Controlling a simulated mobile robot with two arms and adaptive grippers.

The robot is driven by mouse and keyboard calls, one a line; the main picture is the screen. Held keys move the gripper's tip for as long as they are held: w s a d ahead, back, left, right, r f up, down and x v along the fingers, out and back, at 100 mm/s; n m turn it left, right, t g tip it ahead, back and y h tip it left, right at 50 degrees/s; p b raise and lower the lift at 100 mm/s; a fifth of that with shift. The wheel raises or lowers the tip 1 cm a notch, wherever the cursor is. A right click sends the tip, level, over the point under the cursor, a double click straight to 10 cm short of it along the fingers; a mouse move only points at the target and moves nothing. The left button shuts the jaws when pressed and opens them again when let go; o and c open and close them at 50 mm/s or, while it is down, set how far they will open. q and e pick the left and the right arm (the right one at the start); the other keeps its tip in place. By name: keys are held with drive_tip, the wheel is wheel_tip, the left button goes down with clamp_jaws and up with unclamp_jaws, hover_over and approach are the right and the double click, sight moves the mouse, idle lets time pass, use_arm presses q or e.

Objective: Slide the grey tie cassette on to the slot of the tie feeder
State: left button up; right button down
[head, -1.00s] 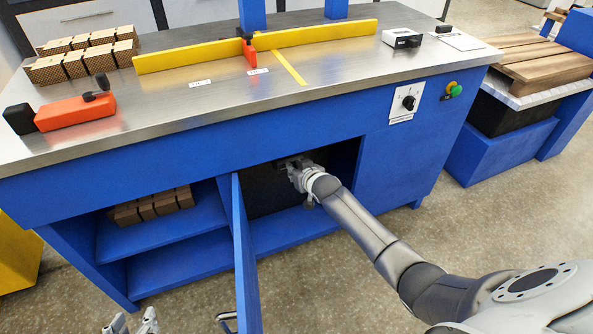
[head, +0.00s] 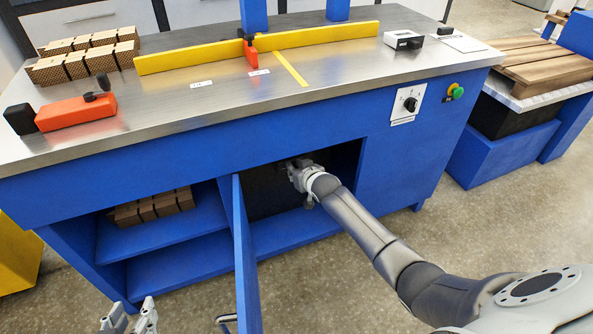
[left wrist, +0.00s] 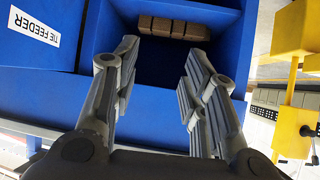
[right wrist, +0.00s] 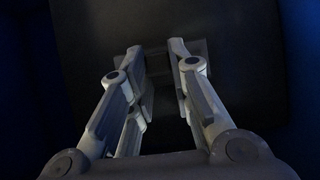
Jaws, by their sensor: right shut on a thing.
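My right gripper (head: 298,168) reaches into the open compartment under the steel table. In the right wrist view my right gripper (right wrist: 160,60) is shut on a small handle-like part of a dark, flat-faced box, which looks like the tie cassette (right wrist: 225,85). In the head view this dark face (head: 268,192) shows only partly, in shadow. The slot is not visible. My left gripper (head: 131,320) is at the bottom left, and the left wrist view shows it (left wrist: 162,55) open and empty, facing the shelf. A "TIE FEEDER" label (left wrist: 36,38) is on the blue front.
A blue door (head: 245,265) stands open left of my right arm. Wooden blocks (head: 152,207) lie on the blue shelf (head: 175,237); more blocks (head: 80,62) stand on the tabletop. The compartment's right wall is close to my right arm.

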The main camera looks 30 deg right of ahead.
use_arm(q)
drive_tip(key=shift+w+d+r+t, duration=0.2)
drive_tip(key=shift+w+r+t, duration=0.1)
drive_tip(key=shift+w+r, duration=0.1)
use_arm(e)
drive_tip(key=shift+w, duration=0.25)
use_arm(q)
drive_tip(key=shift+r, duration=0.1)
drive_tip(key=shift+w+d+r+t, duration=0.15)
drive_tip(key=shift+w+r+t, duration=0.25)
drive_tip(key=shift+r, duration=0.1)
use_arm(e)
drive_tip(key=shift+w, duration=0.2)
drive_tip(key=shift+r, duration=0.1)
drive_tip(key=c, duration=1.3)
unclamp_jaws()
drive_tip(key=shift+w, duration=0.1)
drive_tip(key=shift+o, duration=0.3)
